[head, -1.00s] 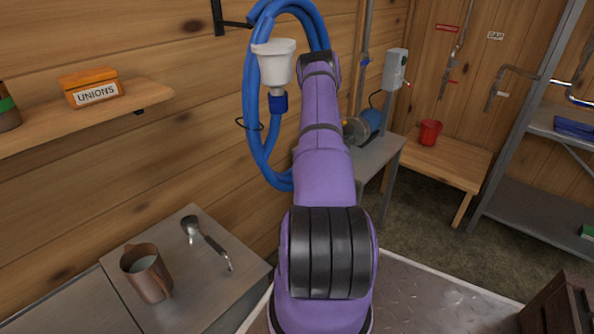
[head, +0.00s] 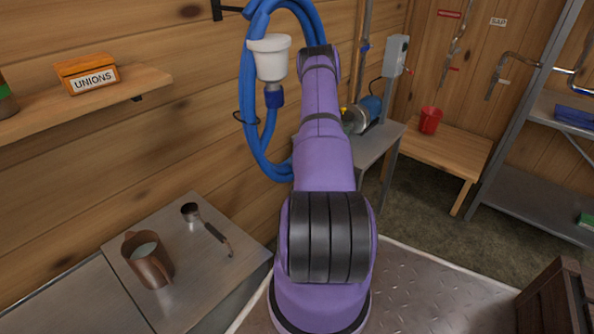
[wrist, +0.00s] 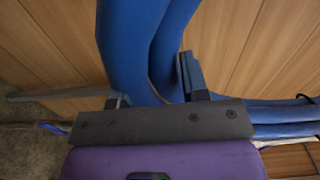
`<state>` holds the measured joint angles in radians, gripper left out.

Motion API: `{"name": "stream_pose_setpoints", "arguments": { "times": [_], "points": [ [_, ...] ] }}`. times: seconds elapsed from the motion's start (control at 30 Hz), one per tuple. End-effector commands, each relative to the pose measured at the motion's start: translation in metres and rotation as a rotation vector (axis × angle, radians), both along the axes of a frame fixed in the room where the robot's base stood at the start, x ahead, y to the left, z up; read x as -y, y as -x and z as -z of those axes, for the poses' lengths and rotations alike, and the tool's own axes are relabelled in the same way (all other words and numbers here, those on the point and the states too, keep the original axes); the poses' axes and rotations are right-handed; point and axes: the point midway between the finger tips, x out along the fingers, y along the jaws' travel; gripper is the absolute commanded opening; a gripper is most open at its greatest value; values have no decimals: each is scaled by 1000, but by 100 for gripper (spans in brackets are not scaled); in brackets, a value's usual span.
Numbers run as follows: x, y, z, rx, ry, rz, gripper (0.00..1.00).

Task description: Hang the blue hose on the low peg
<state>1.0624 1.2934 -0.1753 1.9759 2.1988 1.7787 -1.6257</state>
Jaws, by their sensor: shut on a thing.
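The blue hose (head: 247,90) is a coil held up in front of the wood wall in the head view, with a black tie around its left side. Its thick strands also fill the upper middle of the wrist view (wrist: 135,40). A black peg bracket (head: 230,10) is on the wall at the top, and its tip meets the coil's left edge in the picture. I cannot tell whether they touch, or if this is the low peg. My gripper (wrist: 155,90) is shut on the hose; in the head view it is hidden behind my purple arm.
A white funnel-like cup (head: 271,55) with a blue fitting shows in front of the coil. A shelf (head: 140,82) with a UNIONS box (head: 86,75) is at left. A metal counter (head: 190,290) bears a mug (head: 148,262) and a ladle (head: 207,230). A pump bench stands behind.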

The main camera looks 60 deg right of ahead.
Motion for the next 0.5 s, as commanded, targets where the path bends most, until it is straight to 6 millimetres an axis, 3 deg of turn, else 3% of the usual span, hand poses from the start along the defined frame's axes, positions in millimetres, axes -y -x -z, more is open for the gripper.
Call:
{"name": "stream_pose_setpoints", "arguments": {
  "times": [0.5],
  "points": [
    [6,-29,0,4,2,0,0]
  ]
}}
